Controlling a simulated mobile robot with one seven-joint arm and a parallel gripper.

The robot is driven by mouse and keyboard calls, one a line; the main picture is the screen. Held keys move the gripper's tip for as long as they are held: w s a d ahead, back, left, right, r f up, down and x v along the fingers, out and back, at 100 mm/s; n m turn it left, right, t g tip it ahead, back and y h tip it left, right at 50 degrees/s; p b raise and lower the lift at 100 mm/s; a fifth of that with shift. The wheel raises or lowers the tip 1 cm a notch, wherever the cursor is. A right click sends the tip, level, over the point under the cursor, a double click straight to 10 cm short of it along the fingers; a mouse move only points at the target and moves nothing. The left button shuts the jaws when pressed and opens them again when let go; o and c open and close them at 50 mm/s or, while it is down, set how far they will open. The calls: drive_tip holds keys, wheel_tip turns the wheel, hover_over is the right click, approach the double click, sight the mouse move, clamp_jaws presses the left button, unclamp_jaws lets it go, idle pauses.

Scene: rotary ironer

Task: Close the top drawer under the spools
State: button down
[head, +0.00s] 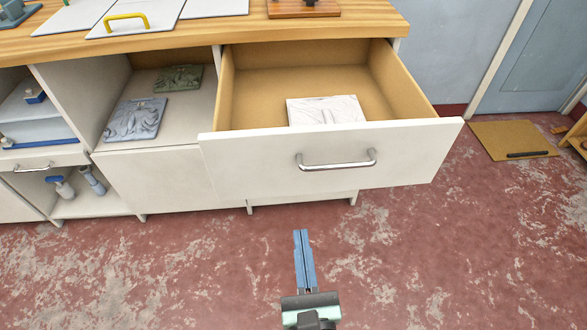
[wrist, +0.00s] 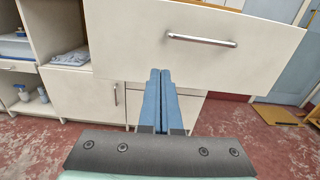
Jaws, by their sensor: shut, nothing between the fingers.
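The top drawer (head: 235,165) stands pulled far out of the white cabinet in the head view, with a wooden inside and a silver bar handle (head: 337,160) on its white front. A folded white cloth (head: 325,110) lies in it. My gripper (head: 304,235) has blue fingers pressed together, empty, in front of the drawer and apart from the handle. In the wrist view the fingertips (wrist: 160,72) show against the lower part of the drawer front (wrist: 130,40), below and left of the handle (wrist: 201,40). I cannot tell whether they touch it. No spools show.
Open shelves with folded cloths (head: 136,119) and bottles (head: 92,180) are left of the drawer. A wooden counter (head: 200,35) runs above. The worn red floor (head: 420,260) is clear in front; a brown mat (head: 511,140) lies at the right.

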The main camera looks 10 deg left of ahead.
sight(292, 168)
drive_tip(key=x, duration=0.7)
drive_tip(key=p+x, duration=0.1)
drive_tip(key=x, duration=0.5)
drive_tip(key=shift+w+a+f, duration=0.15)
drive_tip(key=shift+w+f, duration=0.05)
drive_tip(key=shift+w, duration=0.15)
